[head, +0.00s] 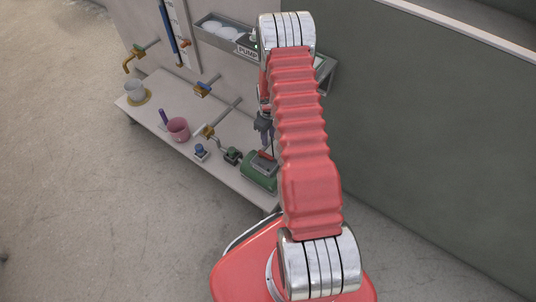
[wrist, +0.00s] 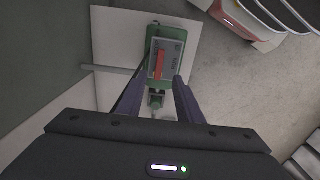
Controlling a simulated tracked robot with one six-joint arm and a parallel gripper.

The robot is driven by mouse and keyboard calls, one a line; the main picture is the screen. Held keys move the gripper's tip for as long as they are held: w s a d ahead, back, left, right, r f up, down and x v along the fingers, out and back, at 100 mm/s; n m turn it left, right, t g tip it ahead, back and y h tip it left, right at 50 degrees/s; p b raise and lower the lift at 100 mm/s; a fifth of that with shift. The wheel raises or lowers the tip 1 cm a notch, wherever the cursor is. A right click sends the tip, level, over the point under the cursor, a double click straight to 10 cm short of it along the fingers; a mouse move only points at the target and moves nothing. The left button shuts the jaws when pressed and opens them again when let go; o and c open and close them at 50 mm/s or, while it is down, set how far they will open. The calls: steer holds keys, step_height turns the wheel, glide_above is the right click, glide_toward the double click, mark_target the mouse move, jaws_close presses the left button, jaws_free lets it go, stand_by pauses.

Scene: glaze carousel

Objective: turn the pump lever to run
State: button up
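The green pump (head: 259,172) stands near the front right end of the white bench. It also shows in the wrist view (wrist: 180,33), with a grey plate on top. The red pump lever (head: 267,155) lies on that plate, and in the wrist view the lever (wrist: 160,63) shows between my fingers, further off. My gripper (wrist: 155,82) is open, its two dark fingers spread on either side of the pump's image. In the head view my gripper (head: 264,128) is small and partly hidden by my red arm. I cannot tell whether the fingers touch anything.
The white bench (head: 226,171) holds a pink cup (head: 178,129), a white cup (head: 135,90) on a yellow ring and a small blue-knobbed block (head: 200,151). Open floor lies left.

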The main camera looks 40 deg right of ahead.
mark_target(268, 156)
steer(key=shift+f, duration=0.1)
steer(key=shift+f, duration=6.75)
steer(key=shift+c, duration=0.5)
jaws_close()
